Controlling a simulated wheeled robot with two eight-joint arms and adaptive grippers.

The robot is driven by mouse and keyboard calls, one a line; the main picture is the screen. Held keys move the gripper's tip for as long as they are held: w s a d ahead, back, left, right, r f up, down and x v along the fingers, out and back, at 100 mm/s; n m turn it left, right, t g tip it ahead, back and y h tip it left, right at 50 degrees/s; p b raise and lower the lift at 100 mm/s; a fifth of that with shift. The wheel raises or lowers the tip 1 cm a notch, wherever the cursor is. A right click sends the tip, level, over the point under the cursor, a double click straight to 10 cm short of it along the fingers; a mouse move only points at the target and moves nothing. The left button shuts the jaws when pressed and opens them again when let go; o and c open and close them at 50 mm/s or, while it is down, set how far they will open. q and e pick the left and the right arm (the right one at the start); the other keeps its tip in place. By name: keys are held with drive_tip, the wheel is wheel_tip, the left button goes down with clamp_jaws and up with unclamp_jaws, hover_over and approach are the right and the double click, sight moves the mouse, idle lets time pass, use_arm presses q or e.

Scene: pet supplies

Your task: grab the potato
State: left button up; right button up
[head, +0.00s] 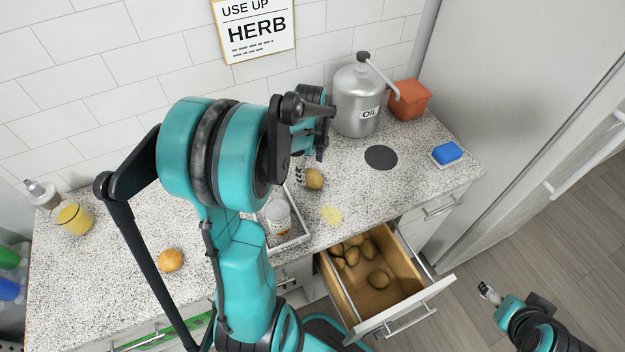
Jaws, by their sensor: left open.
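A brown potato (316,180) lies on the speckled countertop in the head view. My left gripper (307,169) is open at this potato, with a fingertip close to its left side; I cannot tell whether they touch. My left arm hides part of the gripper. Several more potatoes (378,280) lie in an open wooden drawer (405,290) below the counter. My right gripper (489,292) is at the lower right, over the floor and away from the potatoes; its jaws are too small to read.
A metal oil can (357,105), an orange container (409,99), a dark disc (381,157) and a blue sponge (447,152) stand right of the gripper. A jar (278,217) is in a tray. A round orange-brown item (171,260) and a yellow cup (75,218) sit left.

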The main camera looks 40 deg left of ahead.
sight(312, 174)
use_arm(q)
wheel_tip(312, 174, down, 4)
drive_tip(key=shift+w+f+b, duration=0.15)
drive_tip(key=shift+f+b, duration=0.05)
drive_tip(key=shift+b, duration=0.55)
drive_tip(key=shift+r, duration=0.1)
drive_tip(key=c, duration=1.3)
drive_tip(key=shift+c, duration=0.3)
drive_tip(key=shift+r, duration=0.15)
